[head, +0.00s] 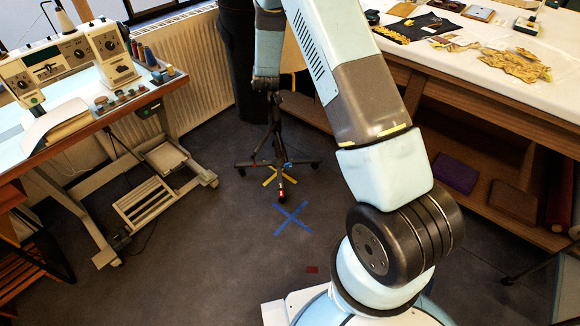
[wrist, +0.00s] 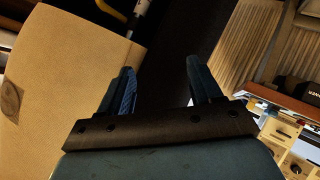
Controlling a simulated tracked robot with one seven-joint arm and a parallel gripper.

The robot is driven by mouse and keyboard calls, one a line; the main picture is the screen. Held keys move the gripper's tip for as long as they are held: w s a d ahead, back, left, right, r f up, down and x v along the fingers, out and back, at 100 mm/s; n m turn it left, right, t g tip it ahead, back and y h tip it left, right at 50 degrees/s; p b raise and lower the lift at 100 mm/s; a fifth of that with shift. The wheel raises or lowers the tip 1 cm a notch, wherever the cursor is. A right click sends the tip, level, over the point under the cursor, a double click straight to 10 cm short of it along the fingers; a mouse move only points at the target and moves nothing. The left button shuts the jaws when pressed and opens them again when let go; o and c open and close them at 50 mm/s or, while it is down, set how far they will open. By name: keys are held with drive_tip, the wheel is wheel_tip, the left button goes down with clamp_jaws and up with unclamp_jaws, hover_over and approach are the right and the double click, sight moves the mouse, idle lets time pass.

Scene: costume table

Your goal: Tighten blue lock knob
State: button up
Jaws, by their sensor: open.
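My gripper (wrist: 160,80) is open in the wrist view, its two dark fingers apart with only dark background between them. The inner face of the left finger shows a ribbed blue surface. In the head view my arm's end hangs just above a dark wheeled stand (head: 275,150), and part of that stand is hidden by the arm. I cannot make out the blue lock knob clearly in either view.
A tan panel-like surface (wrist: 60,70) is close on the left of the wrist view. In the head view a sewing table (head: 75,100) stands left and a white worktable (head: 465,70) right. Blue tape (head: 293,218) crosses the open floor. A ribbed radiator (head: 185,65) is behind.

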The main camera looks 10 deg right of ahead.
wheel_tip(320, 180, down, 13)
drive_tip(key=n+t+h, duration=0.3)
drive_tip(key=n+t, duration=0.2)
drive_tip(key=n, duration=0.4)
approach(288, 167)
drive_tip(key=x, duration=1)
drive_tip(key=shift+w, duration=0.35)
drive_tip(key=shift+c, duration=0.5)
